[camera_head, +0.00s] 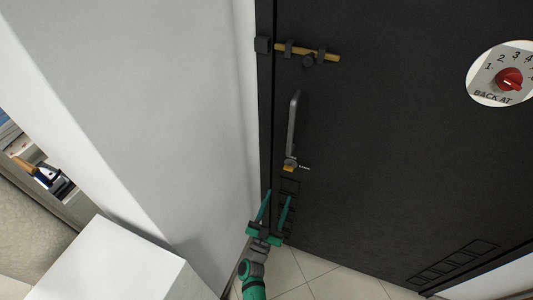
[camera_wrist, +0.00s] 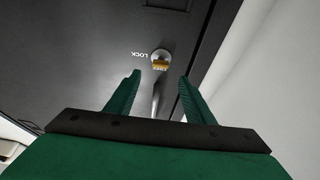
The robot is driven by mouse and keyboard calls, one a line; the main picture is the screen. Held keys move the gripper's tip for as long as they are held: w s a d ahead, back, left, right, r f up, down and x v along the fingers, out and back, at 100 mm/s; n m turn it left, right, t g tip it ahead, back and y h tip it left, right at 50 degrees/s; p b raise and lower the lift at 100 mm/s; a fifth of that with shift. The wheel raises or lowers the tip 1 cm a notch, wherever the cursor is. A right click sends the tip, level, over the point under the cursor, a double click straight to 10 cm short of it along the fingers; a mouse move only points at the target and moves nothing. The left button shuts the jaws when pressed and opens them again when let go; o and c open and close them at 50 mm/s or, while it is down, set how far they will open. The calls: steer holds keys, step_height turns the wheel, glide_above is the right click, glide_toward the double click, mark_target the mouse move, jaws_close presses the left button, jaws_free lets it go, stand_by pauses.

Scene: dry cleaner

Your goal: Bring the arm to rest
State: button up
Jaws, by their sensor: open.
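My gripper (camera_head: 275,209) is green and open, with nothing between its fingers. In the head view it stands in front of the lower left part of a dark door (camera_head: 390,150), below the door's handle (camera_head: 292,125). In the wrist view my gripper (camera_wrist: 158,82) points up at the same door (camera_wrist: 90,60). A round lock knob (camera_wrist: 160,58) with a yellow turn piece and the word LOCK shows beyond the fingertips. The handle's bar is partly seen between the fingers. I cannot tell whether a fingertip touches the door.
A yellow sliding bolt (camera_head: 315,52) sits high on the door. A round dial sign with a red knob (camera_head: 509,79) is at the right. A white wall (camera_head: 150,90) and a white block (camera_head: 120,265) stand at left. Tiled floor (camera_head: 335,285) shows below. Vent slots (camera_head: 452,262) are low on the door.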

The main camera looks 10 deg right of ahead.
steer(key=s+a+r+n+g+y, duration=0.1)
steer(key=s+a+r+n+y, duration=0.1)
steer(key=s, duration=1)
steer(key=s+a+r+n+g+y, duration=0.1)
steer(key=s+a+r+y, duration=0.3)
steer(key=s, duration=0.8)
steer(key=s+a+r+n+g+y, duration=0.1)
steer(key=s+a+r+n+y, duration=0.2)
steer(key=s, duration=1)
steer(key=a+n+y, duration=0.1)
steer(key=a+y, duration=0.2)
steer(key=a, duration=0.2)
steer(key=shift+y, duration=0.3)
steer(key=shift+s+a, duration=0.1)
